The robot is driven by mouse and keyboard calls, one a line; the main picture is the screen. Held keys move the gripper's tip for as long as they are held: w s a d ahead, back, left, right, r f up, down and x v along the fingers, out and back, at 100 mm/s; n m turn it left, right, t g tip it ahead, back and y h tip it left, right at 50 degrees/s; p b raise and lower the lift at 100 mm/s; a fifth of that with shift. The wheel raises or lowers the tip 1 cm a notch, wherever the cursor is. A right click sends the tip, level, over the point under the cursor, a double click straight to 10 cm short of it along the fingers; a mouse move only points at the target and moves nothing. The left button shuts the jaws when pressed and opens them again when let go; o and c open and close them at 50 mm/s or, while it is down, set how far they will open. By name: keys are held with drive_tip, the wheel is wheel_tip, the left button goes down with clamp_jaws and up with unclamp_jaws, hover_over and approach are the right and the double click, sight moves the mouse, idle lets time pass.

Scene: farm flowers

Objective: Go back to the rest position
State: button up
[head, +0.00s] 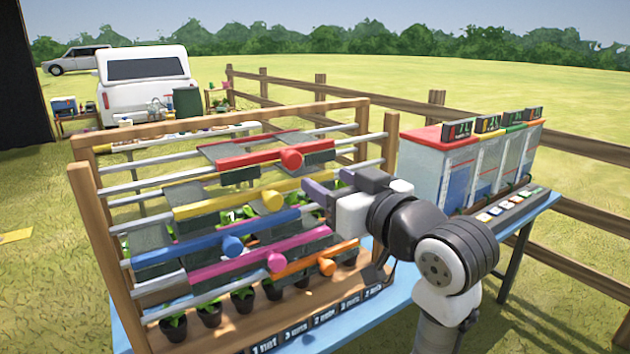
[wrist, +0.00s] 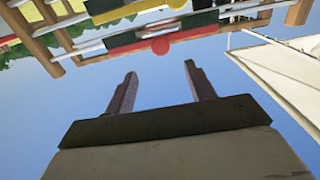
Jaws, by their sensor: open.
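My gripper (head: 318,192) is in front of the wooden rack (head: 82,190) in the head view, near its right side. Its two fingers point left toward the rack. In the wrist view my gripper (wrist: 158,85) has its fingers spread apart with only sky between them, so it is open and empty. The rack carries coloured sliding bars with round knobs: red (head: 291,159), yellow (head: 271,200), blue (head: 231,246), magenta (head: 275,262) and orange (head: 327,267). The red knob (wrist: 160,46) also shows in the wrist view, beyond the fingertips.
Potted plants (head: 208,312) stand low in the rack on a blue table (head: 395,290). A red-topped, compartmented box (head: 440,165) stands right of my arm. A wooden fence (head: 590,150) runs behind. A white truck (head: 146,82) is parked at the back left. Open grass lies around.

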drive_tip(key=shift+s+d, duration=0.45)
drive_tip(key=shift+s, duration=0.15)
